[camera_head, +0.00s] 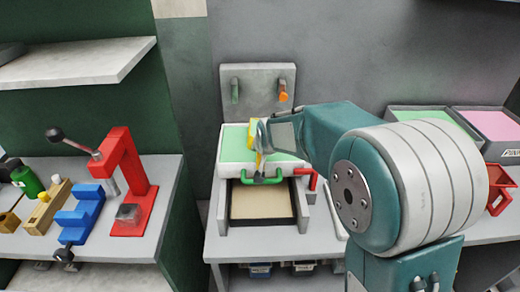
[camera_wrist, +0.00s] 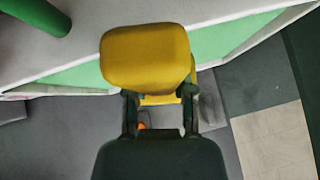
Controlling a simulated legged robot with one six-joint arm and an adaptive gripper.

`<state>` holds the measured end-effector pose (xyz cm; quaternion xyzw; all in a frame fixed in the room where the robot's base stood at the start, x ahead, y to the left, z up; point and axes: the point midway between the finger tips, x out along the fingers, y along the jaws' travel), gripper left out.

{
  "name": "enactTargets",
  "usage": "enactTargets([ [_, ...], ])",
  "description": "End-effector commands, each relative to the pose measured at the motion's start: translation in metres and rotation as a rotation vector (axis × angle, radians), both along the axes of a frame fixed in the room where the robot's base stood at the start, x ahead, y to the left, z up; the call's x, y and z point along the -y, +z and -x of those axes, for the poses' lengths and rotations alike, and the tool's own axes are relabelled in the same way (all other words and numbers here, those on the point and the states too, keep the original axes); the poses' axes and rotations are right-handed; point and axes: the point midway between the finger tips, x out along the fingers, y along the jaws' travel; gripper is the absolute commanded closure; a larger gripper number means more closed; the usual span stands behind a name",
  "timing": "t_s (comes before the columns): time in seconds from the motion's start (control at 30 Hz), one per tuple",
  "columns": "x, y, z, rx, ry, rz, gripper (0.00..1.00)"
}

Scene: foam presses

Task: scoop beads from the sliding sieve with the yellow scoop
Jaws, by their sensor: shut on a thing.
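The yellow scoop (camera_head: 256,146) is upright in my gripper (camera_head: 266,158), over the white-framed sliding sieve (camera_head: 229,169). In the wrist view, my gripper (camera_wrist: 160,98) is shut on the scoop, and its rounded yellow body (camera_wrist: 145,58) fills the upper middle. Light green beads (camera_head: 286,143) show as a flat layer inside the sieve; they also show in the wrist view (camera_wrist: 82,76). A green handle (camera_head: 272,180) is at the sieve's front. My gripper hides part of the sieve, and I cannot tell whether the scoop touches the beads.
A tan-floored tray (camera_head: 262,204) lies below the sieve's front. Behind stands a grey panel (camera_head: 258,84) with green and orange hooks. A red press (camera_head: 128,185) and blue block (camera_head: 80,215) stand left. Green and pink bins (camera_head: 490,125) are at the right.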

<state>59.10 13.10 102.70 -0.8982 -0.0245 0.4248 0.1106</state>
Motion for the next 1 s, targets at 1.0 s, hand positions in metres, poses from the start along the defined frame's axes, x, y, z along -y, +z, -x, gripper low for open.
enactTargets([
  [1.0,0.0,0.057,0.019,0.136,0.002,-0.001,1.0],
])
